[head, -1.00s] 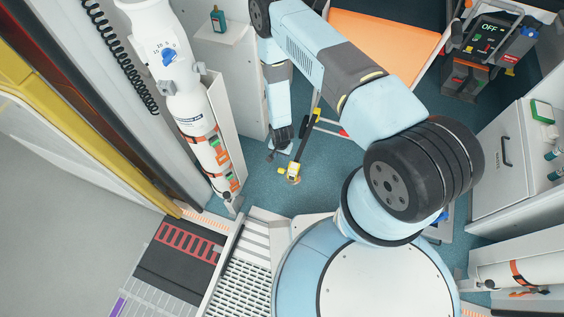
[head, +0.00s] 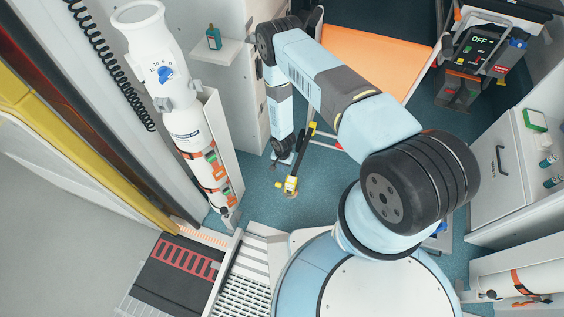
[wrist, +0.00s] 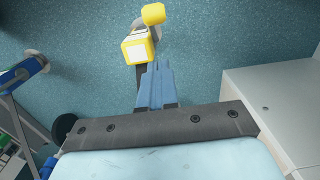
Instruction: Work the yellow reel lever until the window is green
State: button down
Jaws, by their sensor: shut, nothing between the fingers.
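The yellow reel lever (head: 290,184) stands low over the teal floor, just beyond my gripper. In the wrist view a yellow block (wrist: 138,48) carries a pale, whitish square face, with a round yellow knob (wrist: 153,14) above it. No green shows on that face. A dark bar runs from the block back behind my fingers. My gripper (wrist: 157,80) is shut and empty, its blue fingertips pointing at the block's lower edge; I cannot tell whether they touch it. In the head view my gripper (head: 284,160) is small and partly merges with the dark bar.
An orange stretcher (head: 375,62) lies behind the lever. A white cylinder (head: 190,125) stands in a bracket at left. A white cabinet (head: 500,165) is at right. A ramp with red marking (head: 185,258) lies at lower left. Teal floor around the lever is open.

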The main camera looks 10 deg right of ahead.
aim_at(280, 184)
notch_tip(280, 184, down, 6)
jog(key=s+a, duration=0.1)
jog(key=s, duration=0.1)
jog(key=shift+s+a+r, duration=0.15)
jog(key=shift+s, duration=0.2)
jog(key=shift+s, duration=0.1)
